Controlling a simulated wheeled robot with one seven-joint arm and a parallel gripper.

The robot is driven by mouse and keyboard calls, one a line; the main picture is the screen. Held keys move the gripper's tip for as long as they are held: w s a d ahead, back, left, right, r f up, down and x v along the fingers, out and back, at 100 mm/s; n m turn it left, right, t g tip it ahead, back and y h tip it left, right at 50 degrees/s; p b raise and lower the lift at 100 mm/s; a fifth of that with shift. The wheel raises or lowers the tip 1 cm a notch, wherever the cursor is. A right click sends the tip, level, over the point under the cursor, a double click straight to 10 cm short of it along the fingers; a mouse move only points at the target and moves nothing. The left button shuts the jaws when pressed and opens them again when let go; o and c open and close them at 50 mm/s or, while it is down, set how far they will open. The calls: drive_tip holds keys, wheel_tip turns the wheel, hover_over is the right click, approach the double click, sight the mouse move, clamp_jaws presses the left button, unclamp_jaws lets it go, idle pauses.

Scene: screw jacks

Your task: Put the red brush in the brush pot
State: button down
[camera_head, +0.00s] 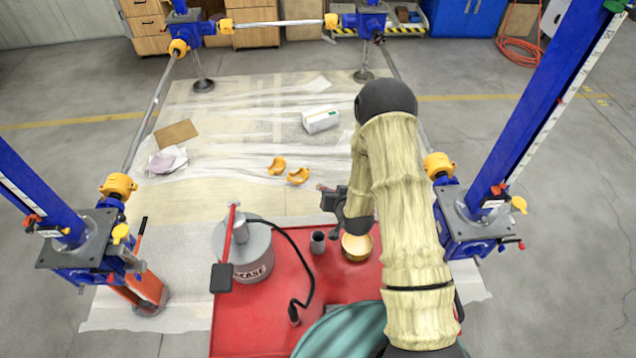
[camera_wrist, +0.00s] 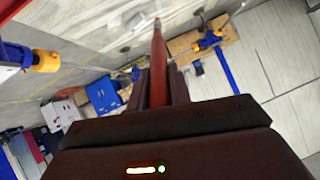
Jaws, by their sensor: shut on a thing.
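The red brush (camera_wrist: 158,62) stands out from between the jaws of my gripper (camera_wrist: 160,88) in the wrist view, its narrow pale tip pointing away. My gripper is shut on it. In the head view, my gripper (camera_head: 332,198) is above the far edge of the red table, and only a small reddish bit of the brush shows by the fingers. A small dark grey cup, likely the brush pot (camera_head: 318,243), stands on the red table, nearer than my gripper and slightly left. The inside of the cup is too small to make out.
On the red table (camera_head: 330,290), a brass bowl (camera_head: 357,254) stands just right of the cup. A grey grease bucket (camera_head: 250,262) with a black hose (camera_head: 302,262) stands left. Blue screw jacks (camera_head: 478,222) flank the table. Yellow parts (camera_head: 298,176) lie on the floor sheet beyond.

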drive_tip(key=s+a+r+n+g+p, duration=0.1)
drive_tip(key=s+a+r+n+g, duration=0.1)
drive_tip(key=r+n+g, duration=0.1)
drive_tip(key=s+a+r+n+g+h, duration=0.1)
drive_tip(key=s+a+r+n+g, duration=0.2)
drive_tip(key=r+g, duration=0.3)
wheel_tip(320, 180, up, 2)
drive_tip(key=shift+s+r+n+p, duration=0.1)
drive_tip(key=shift+s+n+p, duration=0.05)
drive_tip(key=shift+n+p, duration=0.25)
drive_tip(key=s+d+b+x, duration=0.1)
drive_tip(key=s+b+x, duration=0.1)
drive_tip(key=b+x, duration=0.7)
drive_tip(key=shift+x, duration=1.65)
drive_tip(key=shift+d, duration=0.1)
drive_tip(key=c, duration=1.2)
unclamp_jaws()
drive_tip(key=shift+s, duration=0.1)
drive_tip(key=shift+r, duration=0.1)
